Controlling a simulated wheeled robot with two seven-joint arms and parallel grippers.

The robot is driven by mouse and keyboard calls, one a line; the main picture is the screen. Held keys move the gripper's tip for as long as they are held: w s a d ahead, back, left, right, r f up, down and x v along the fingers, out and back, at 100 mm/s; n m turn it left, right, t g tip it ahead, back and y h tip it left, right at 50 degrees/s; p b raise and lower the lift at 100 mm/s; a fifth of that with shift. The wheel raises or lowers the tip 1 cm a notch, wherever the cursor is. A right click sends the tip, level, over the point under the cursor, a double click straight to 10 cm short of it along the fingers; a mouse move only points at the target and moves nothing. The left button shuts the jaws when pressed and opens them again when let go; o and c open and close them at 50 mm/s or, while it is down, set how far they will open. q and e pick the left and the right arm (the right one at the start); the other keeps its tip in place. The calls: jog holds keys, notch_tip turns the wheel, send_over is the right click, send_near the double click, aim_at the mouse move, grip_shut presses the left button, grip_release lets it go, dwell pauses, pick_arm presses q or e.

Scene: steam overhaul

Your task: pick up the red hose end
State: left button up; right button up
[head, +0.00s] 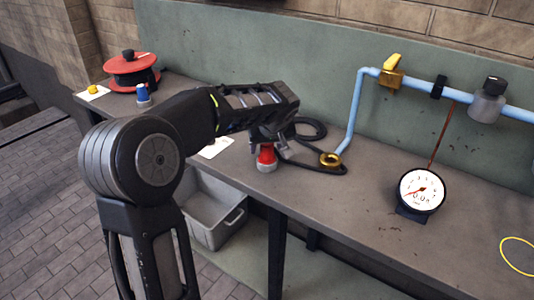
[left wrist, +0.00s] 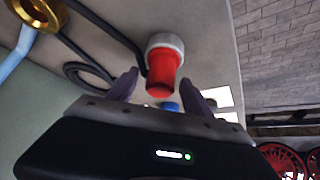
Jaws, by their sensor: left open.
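The red hose end (head: 266,155) has a red body and a pale grey collar. It is on the bench top near the front edge, below my left gripper (head: 270,138). In the left wrist view the red hose end (left wrist: 162,75) shows between the two open fingers of my left gripper (left wrist: 160,90), a little beyond their tips, with no clear contact. A black hose (head: 310,130) lies coiled on the bench behind it and seems to lead to the hose end. My right gripper is in neither view.
A brass ring fitting (head: 330,160) and blue pipe (head: 354,115) stand to the right, with a pressure gauge (head: 421,190) beyond. A red reel (head: 132,72) and blue-topped piece (head: 142,93) are at the far left. A grey bin (head: 205,215) is under the bench (head: 340,210).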

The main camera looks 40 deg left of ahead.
pick_arm(q)
grip_shut()
dwell(0.5)
